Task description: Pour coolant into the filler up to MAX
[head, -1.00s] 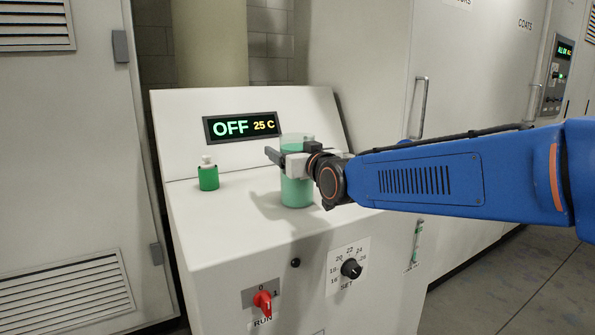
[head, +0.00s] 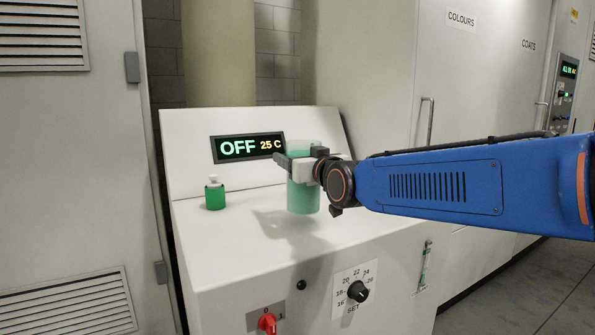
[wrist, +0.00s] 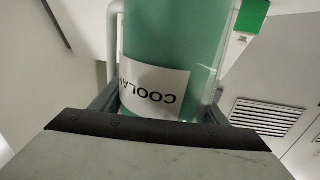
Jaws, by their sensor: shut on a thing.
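My gripper (head: 296,163) is shut around a clear jug of green coolant (head: 303,195). The jug is upright above the chiller's white top, with its shadow on the surface to its lower left. In the wrist view the coolant jug (wrist: 172,40) shows a white label reading "COOLA" and a pale handle at left. A green filler with a white cap (head: 215,194) stands on the top, left of the jug; its green part shows at the upper right of the wrist view (wrist: 252,14). A small level gauge (head: 425,266) with green in it is on the chiller's right side; its marks are too small to read.
White cabinets stand at left and right. The top between filler and jug is clear.

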